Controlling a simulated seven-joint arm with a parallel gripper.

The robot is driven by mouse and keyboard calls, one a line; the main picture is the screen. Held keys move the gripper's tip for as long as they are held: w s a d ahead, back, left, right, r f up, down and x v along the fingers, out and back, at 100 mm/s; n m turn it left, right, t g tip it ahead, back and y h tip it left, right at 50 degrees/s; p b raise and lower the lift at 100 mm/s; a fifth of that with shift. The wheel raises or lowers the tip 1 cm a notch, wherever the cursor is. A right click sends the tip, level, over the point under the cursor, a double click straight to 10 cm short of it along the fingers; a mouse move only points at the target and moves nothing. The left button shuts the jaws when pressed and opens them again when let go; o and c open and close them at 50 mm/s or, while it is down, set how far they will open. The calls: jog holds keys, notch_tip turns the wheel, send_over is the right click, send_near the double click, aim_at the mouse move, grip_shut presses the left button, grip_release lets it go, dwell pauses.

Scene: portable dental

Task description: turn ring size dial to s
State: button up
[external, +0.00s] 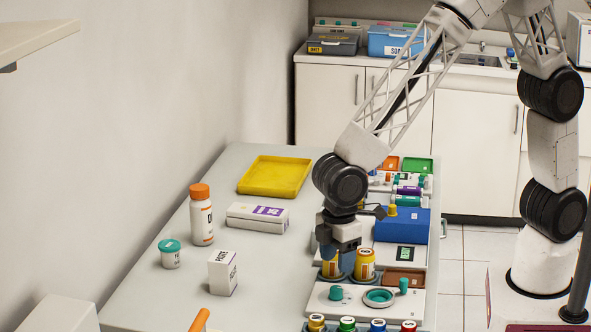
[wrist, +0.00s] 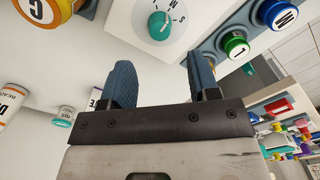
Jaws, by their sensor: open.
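The ring size dial is a round teal knob (wrist: 160,26) on a white panel. In the wrist view it stands beyond my fingertips, with small black letters around it, S and M among them. I cannot tell for sure which letter it points to. In the external view a teal knob (external: 336,293) stands on the white panel, left of a teal ring (external: 379,297). My gripper (external: 336,268) points down above and behind that knob, near the yellow canisters. In the wrist view my gripper (wrist: 162,76) has its blue fingers apart with nothing between them.
A yellow canister (external: 365,263) stands close beside my fingers. Several colored caps, including a green one (external: 347,324), line the front edge. A blue box (external: 402,224) stands behind. A white bottle (external: 201,222) and a small white box (external: 223,272) stand left, with clear table between.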

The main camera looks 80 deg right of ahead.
aim_at(336, 288)
jog(key=shift+f, duration=0.1)
jog(key=shift+f, duration=3.8)
jog(key=c, duration=0.9)
